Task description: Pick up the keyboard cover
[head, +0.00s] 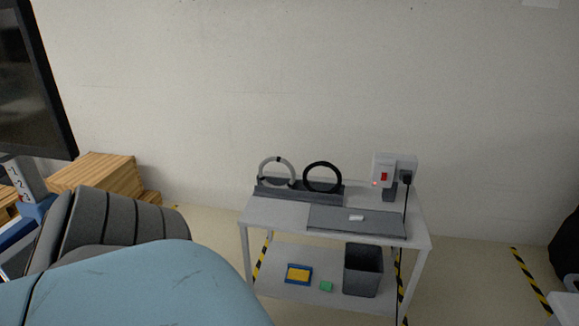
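A flat dark grey cover (330,220) lies on the right front of the top shelf of a small white cart (268,211). It appears to be the keyboard cover. A small white piece (356,217) sits on it. What is under the cover is hidden. Neither of my grippers shows in the head view.
Behind the cover are a dark grey rack with a grey ring (263,164) and a black ring (309,176), and a power box (383,169) with a cable hanging at right. A grey bin (362,272), blue-yellow tray (289,275) and green block (326,286) stand below.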

